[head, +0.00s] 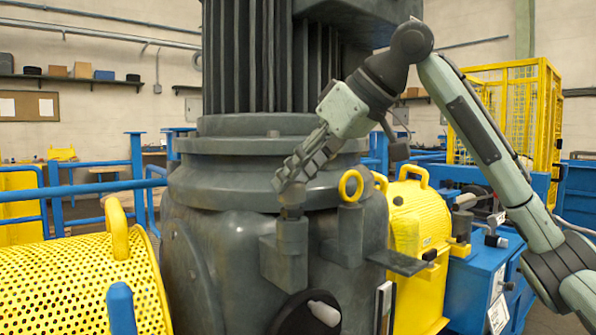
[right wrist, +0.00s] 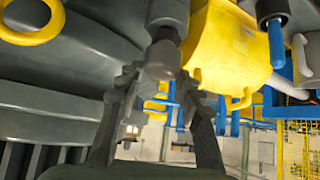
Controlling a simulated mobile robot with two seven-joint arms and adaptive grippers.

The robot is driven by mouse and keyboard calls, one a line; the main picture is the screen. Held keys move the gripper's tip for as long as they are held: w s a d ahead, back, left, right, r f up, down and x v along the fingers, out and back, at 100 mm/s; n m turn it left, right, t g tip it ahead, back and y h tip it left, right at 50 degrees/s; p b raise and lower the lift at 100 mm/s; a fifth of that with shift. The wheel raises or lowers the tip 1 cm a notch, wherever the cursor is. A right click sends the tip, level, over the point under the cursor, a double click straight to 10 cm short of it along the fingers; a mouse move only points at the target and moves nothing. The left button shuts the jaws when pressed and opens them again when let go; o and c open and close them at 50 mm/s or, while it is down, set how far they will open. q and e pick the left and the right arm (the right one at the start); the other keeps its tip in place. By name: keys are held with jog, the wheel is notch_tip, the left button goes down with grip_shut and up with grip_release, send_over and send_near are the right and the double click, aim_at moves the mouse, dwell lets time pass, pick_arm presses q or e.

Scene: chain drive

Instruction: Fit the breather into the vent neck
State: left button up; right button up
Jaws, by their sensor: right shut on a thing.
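My right gripper (head: 284,186) reaches down from the upper right in the head view, in front of the large grey gear housing. It is shut on the breather (head: 292,196), a small dark grey cap. The breather also shows between the fingertips in the right wrist view (right wrist: 160,62). The vent neck (head: 292,238) is a grey upright post on the housing's front, directly below the breather. In the right wrist view the neck (right wrist: 168,13) is at the top edge, in line with the breather. I cannot tell how far the breather sits in it. My left gripper is out of view.
A yellow lifting eye (head: 351,186) stands on a block just right of the neck. The grey housing (head: 220,240) is close behind. A perforated yellow guard (head: 80,290) is at lower left, and a yellow cover (head: 420,215) at right.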

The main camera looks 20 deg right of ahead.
jog(key=shift+f, duration=0.3)
jog(key=o, duration=1.3)
jog(key=shift+c, duration=0.2)
jog(key=v, duration=1.2)
